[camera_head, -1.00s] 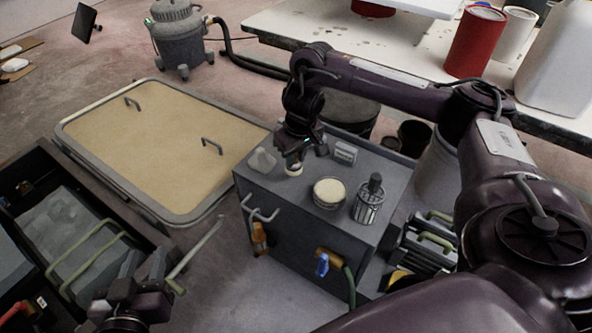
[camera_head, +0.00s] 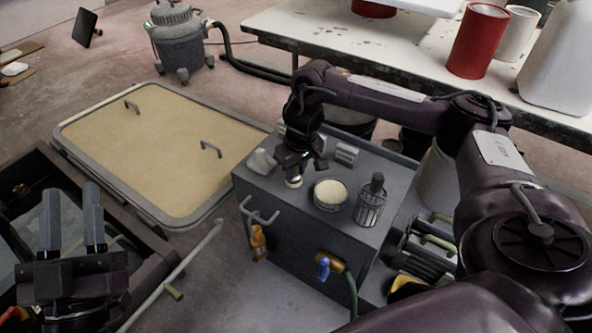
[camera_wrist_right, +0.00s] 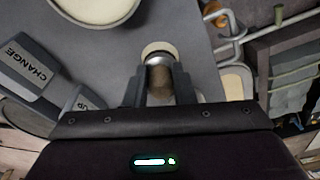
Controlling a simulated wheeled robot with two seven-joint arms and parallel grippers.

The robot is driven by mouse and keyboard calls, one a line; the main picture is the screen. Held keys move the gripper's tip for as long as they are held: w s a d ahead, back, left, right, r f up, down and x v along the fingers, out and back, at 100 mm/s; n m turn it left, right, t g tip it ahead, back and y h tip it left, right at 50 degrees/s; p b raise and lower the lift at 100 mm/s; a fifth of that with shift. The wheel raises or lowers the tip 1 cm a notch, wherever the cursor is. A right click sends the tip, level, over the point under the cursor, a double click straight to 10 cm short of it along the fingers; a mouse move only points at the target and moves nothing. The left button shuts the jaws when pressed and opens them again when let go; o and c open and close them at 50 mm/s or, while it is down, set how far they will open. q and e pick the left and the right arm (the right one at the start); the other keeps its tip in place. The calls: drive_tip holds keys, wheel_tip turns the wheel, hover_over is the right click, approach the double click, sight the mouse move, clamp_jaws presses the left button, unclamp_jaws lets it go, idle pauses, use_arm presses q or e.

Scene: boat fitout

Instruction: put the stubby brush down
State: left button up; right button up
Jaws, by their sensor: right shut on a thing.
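In the right wrist view the brush (camera_wrist_right: 159,58) sits between the two fingers (camera_wrist_right: 160,88), with a metal band and a pale round end. I cannot tell whether the brush touches the cabinet top. My left gripper (camera_head: 72,222) is open and empty at the lower left, fingers pointing up, over a dark open case.
A round tin with a cream top (camera_head: 330,192) and a wire-sided jar (camera_head: 371,203) stand right of the brush. A grey block (camera_head: 346,155) and a pale lump (camera_head: 262,161) are also on the top. Handles (camera_head: 260,215) stick out from the cabinet front.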

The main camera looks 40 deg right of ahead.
drive_tip(key=shift+f, duration=0.1)
idle(0.3)
drive_tip(key=o, duration=0.9)
